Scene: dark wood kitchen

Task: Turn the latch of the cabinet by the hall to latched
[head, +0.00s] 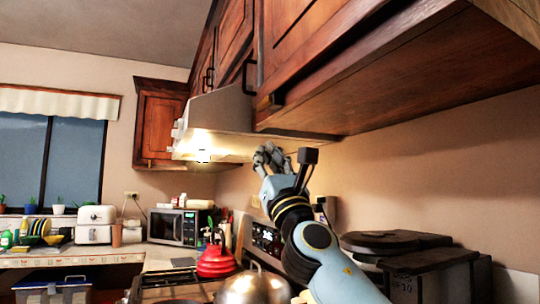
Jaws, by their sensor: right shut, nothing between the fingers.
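A dark wood wall cabinet (400,80) fills the upper right, with its underside showing. A small brownish block that looks like its latch (269,102) sits at the low left corner of the cabinet's front. I cannot tell its turned position from here. My right gripper (268,152) is shut and empty. In the picture it is below the latch block and apart from it, in front of the lit range hood area. My left gripper is not in view.
A range hood (215,122) adjoins the cabinet's left. Below are a stove with a shiny domed pot or lid (254,288), a red kettle (215,262), a microwave (178,227) and a dark lidded container (395,242). Open air lies left of my right arm.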

